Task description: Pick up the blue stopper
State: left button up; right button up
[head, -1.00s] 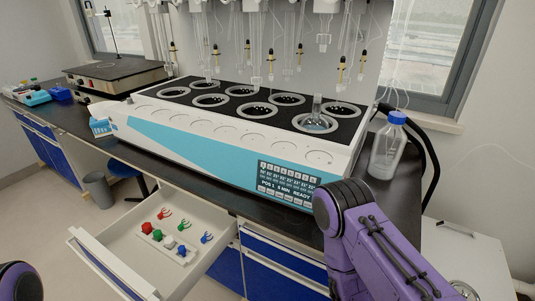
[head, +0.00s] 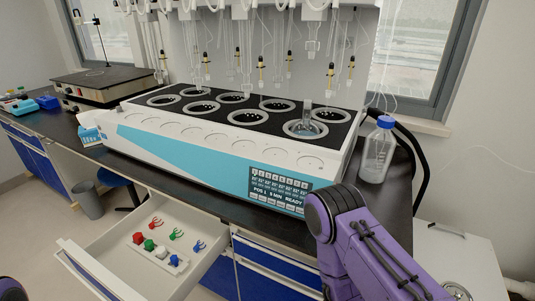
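The blue stopper (head: 174,260) is at the right end of a short row in the open drawer (head: 110,252). Beside it in the row are a white stopper (head: 161,252), a green stopper (head: 149,244) and a red stopper (head: 138,238). A blue clip (head: 199,246), a separate thing, lies behind and to the right of the blue stopper. No gripper is near the drawer's contents. Only a purple link of my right arm shows at lower right, and a sliver of my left arm at the lower left corner. Both grippers are out of view.
The white and teal distiller (head: 215,165) stands on the dark bench above the drawer. A blue-capped bottle (head: 377,155) stands at the bench's right end. A red clip (head: 156,223) and a green clip (head: 176,234) also lie in the drawer. A bin (head: 88,200) stands on the floor.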

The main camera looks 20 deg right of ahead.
aim_at(174, 259)
jog(key=z, duration=0.95)
jog(key=k, duration=1.1)
